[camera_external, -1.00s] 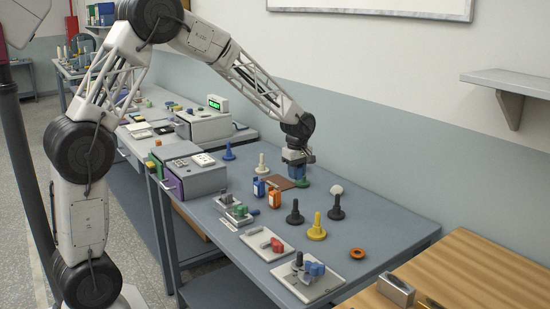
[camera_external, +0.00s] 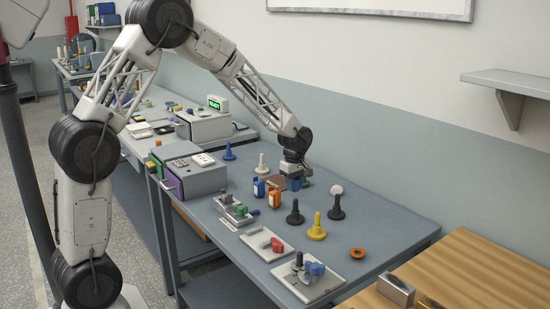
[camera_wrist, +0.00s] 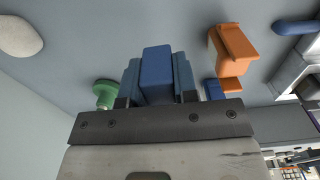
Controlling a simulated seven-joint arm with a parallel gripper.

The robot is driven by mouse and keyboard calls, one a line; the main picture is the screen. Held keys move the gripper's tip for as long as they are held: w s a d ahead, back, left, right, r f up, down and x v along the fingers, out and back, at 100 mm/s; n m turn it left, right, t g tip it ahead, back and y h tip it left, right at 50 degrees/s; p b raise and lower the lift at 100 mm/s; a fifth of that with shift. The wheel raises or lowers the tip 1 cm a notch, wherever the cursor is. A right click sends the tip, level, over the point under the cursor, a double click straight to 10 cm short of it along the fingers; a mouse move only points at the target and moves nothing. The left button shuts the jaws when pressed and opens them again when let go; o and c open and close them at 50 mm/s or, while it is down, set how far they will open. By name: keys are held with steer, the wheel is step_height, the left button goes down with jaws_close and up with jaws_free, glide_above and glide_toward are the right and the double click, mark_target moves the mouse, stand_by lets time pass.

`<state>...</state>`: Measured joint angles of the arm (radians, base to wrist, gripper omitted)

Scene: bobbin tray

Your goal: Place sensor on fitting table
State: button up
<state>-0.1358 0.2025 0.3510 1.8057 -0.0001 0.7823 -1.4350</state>
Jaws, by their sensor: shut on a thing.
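My gripper (camera_external: 293,182) is low over the grey-blue table (camera_external: 385,235), in its rear part. In the wrist view my gripper (camera_wrist: 157,70) is shut on a blue block (camera_wrist: 156,75), which sits between the two fingers. The block appears to be the sensor, but no marking on it shows. In the external view the block is hardly distinguishable from the fingers. I cannot tell whether it touches the table. No label shows which table is the fitting table.
Close by stand an orange-and-white piece (camera_external: 274,199), a blue-and-orange piece (camera_external: 259,187), a brown piece (camera_external: 277,182) and a green knob (camera_wrist: 106,93). The right rear tabletop is clear.

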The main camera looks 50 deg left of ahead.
steer(key=shift+f, duration=0.6)
steer(key=shift+f, duration=1.9)
steer(key=o, duration=0.9)
steer(key=shift+f, duration=0.1)
step_height(320, 180, up, 12)
steer(key=shift+r, duration=0.15)
